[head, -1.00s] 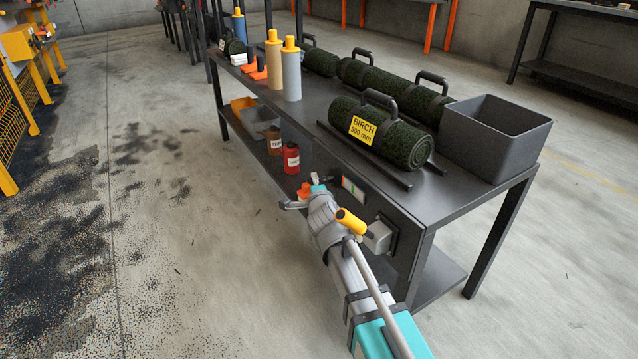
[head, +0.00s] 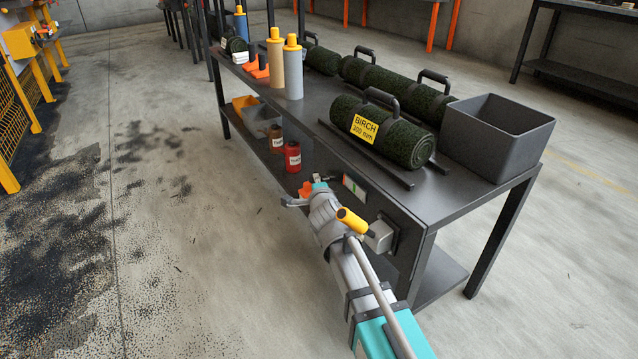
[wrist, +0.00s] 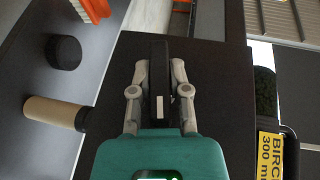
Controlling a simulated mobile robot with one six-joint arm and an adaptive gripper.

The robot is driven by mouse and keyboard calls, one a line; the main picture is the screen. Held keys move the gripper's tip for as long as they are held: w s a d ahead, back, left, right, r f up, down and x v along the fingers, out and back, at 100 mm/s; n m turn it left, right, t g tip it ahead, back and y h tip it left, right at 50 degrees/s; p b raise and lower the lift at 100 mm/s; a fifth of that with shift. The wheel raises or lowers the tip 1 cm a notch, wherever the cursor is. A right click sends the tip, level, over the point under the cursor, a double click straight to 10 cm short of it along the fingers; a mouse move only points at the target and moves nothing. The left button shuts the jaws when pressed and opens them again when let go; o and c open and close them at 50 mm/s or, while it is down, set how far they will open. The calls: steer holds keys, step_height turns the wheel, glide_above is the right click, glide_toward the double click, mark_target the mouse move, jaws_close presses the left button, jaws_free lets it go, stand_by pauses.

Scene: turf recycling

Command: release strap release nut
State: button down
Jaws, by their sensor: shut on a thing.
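My gripper (head: 308,193) is low beside the front edge of the dark workbench (head: 440,205) in the head view. In the wrist view its two grey fingers (wrist: 158,95) are shut on a dark upright piece (wrist: 159,65) with a small white patch. I cannot tell whether this piece is the strap release nut. A turf roll (head: 400,140) with a black handle and a yellow "BIRCH 300 mm" label lies on the bench top. Its label (wrist: 270,155) also shows at the right of the wrist view. No separate nut can be made out.
An open grey bin (head: 497,135) stands at the bench's right end. A red container (head: 292,157) sits on the lower shelf. A grey box (head: 380,235) juts from the bench front near my arm. Floor at left is open.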

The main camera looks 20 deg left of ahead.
steer(key=shift+d+f+t+b, duration=0.1)
steer(key=shift+t+b, duration=0.3)
steer(key=shift+b, duration=0.15)
steer(key=shift+s+y+b, duration=0.1)
steer(key=shift+y+b, duration=0.2)
steer(key=shift+b, duration=0.05)
steer(key=c, duration=0.6)
jaws_free()
steer(key=shift+s, duration=0.1)
